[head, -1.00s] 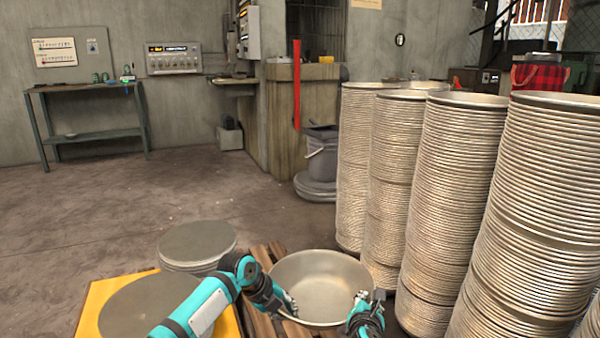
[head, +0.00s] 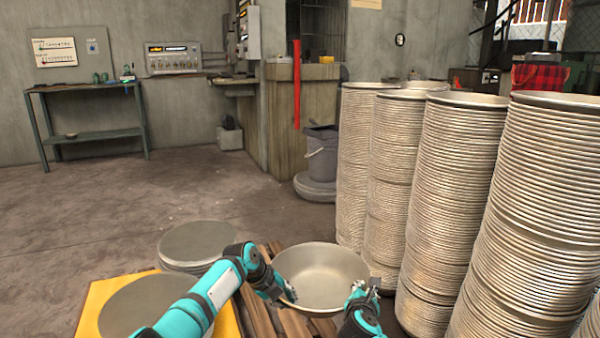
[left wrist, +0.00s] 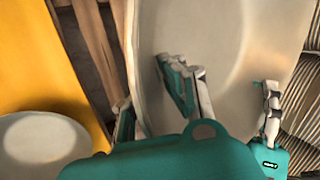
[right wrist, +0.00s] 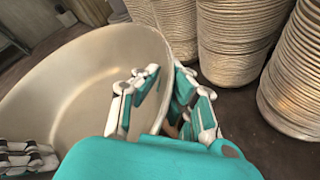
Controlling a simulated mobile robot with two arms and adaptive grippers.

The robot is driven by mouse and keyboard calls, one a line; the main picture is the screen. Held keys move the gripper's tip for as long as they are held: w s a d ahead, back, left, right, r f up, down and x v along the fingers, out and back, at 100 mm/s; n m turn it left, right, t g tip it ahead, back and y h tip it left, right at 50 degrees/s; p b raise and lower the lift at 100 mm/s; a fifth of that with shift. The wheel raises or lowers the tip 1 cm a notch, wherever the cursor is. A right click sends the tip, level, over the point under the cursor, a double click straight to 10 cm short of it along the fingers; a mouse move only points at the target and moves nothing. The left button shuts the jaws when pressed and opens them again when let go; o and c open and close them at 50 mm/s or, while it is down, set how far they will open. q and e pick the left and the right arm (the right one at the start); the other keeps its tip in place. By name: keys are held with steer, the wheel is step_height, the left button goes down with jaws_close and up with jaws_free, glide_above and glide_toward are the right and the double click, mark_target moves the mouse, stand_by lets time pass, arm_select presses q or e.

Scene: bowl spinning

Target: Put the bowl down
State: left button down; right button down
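The wide metal bowl (head: 322,275) is upright at the bottom centre of the head view, above or on wooden slats. I cannot tell whether its base touches them. My left gripper (head: 286,294) is shut on the bowl's left rim; in the left wrist view one finger is inside the bowl (left wrist: 230,50) and one outside. My right gripper (head: 362,290) is shut on the right rim; in the right wrist view its fingers (right wrist: 160,100) sit on both sides of the bowl wall (right wrist: 70,95).
Tall stacks of bowls (head: 450,190) stand close on the right. A yellow platform (head: 95,297) with a flat grey disc (head: 150,300) is at lower left, with a disc stack (head: 197,243) behind it. Wooden slats (head: 258,318) show beside the bowl. Open floor lies beyond.

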arm_select(q)
steer(key=shift+a, duration=0.1)
arm_select(e)
steer(key=shift+d, duration=0.1)
